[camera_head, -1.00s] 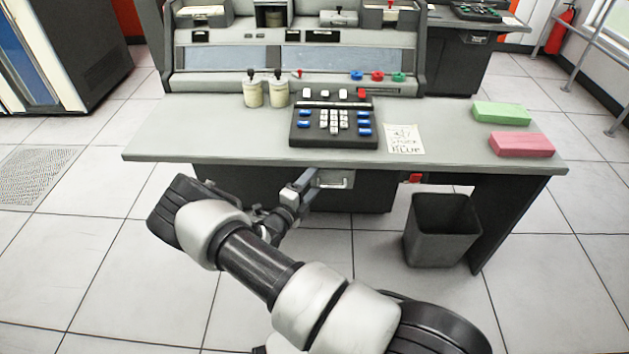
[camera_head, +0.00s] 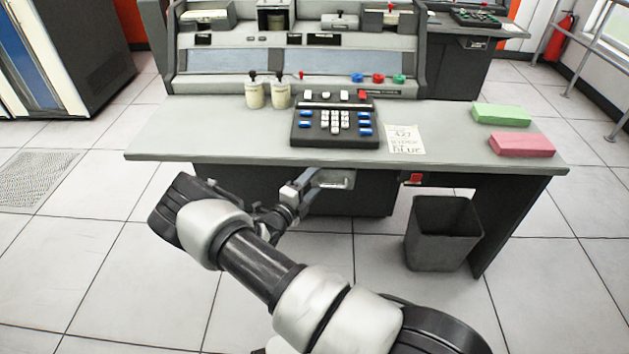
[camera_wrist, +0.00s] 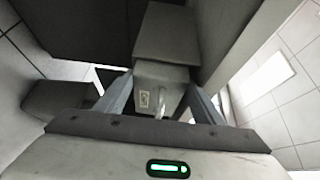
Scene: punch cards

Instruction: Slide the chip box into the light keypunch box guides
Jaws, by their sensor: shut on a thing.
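The chip box (camera_wrist: 165,38) is a grey box under the front edge of the light keypunch desk (camera_head: 220,135). Its front has a small white label (camera_wrist: 145,98) and faces my gripper in the wrist view. The box also shows as a small piece below the desk edge in the head view (camera_head: 337,179). My gripper (camera_head: 312,187) is shut on the box at its front end, with one finger at each side in the wrist view (camera_wrist: 161,98). The box guides are not clearly seen, so I cannot tell how far the box sits in them.
A dark waste bin (camera_head: 442,235) stands under the desk to the right. A keypad (camera_head: 335,125), a paper note (camera_head: 405,139), and green (camera_head: 501,113) and pink (camera_head: 522,144) card blocks lie on the desk. The floor left of my arm is clear.

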